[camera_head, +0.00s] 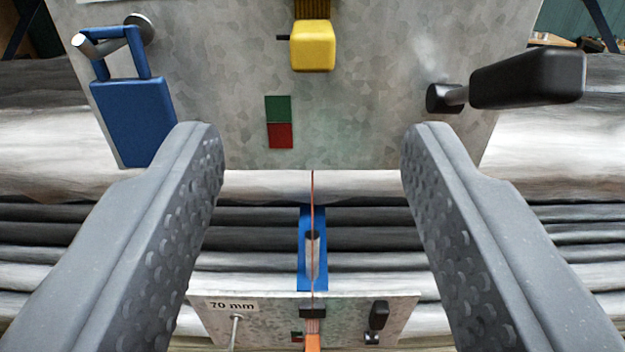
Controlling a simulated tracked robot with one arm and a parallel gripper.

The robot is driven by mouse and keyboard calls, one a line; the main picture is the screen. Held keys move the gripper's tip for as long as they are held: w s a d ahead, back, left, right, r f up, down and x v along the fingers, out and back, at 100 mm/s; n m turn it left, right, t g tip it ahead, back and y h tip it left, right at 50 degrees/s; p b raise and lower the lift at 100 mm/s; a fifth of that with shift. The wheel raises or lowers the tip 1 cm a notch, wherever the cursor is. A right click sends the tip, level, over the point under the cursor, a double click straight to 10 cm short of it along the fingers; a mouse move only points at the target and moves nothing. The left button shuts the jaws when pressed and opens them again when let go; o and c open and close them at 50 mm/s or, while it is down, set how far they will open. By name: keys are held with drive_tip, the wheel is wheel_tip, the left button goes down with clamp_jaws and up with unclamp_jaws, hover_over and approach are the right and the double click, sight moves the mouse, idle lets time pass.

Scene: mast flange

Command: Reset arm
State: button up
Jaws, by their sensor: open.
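My gripper (312,155) is open and empty, its two grey textured fingers wide apart in the lower half of the view. Beyond the fingertips stands a galvanised metal panel (350,100). A blue padlock (132,110) hangs at the panel's left on a metal peg. A black lever handle (525,80) is at its right, close above the right finger. A yellow block (313,46) is at the top middle. A small green and red marker (279,122) is on the panel between them. The left fingertip overlaps the padlock's lower edge in the picture; whether they touch, I cannot tell.
A second, smaller metal panel (265,312) labelled "70 mm" lies below, with a black handle (378,316) and an orange part (313,341). A blue bracket (313,270) and a thin reddish line show between the fingers. Grey-white horizontal bands lie behind.

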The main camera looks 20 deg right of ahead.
drive_tip(key=shift+s+f, duration=0.1)
drive_tip(key=shift+s, duration=0.15)
drive_tip(key=s+a+f+n+y+b, duration=0.1)
drive_tip(key=s+a+f+b, duration=0.1)
drive_tip(key=a, duration=0.3)
drive_tip(key=s+a+f+n+g+y+b, duration=0.1)
drive_tip(key=s+a+f+y+b, duration=0.1)
drive_tip(key=a, duration=0.4)
drive_tip(key=s+a+f+n+g+y+b, duration=0.1)
drive_tip(key=s+a+f+y+b, duration=0.1)
drive_tip(key=s+a+f+b, duration=0.1)
drive_tip(key=a+f+b, duration=0.1)
drive_tip(key=a+b, duration=0.1)
drive_tip(key=shift+s+a+f+b, duration=0.15)
drive_tip(key=shift+s+f+b, duration=0.15)
drive_tip(key=shift+f+b, duration=0.05)
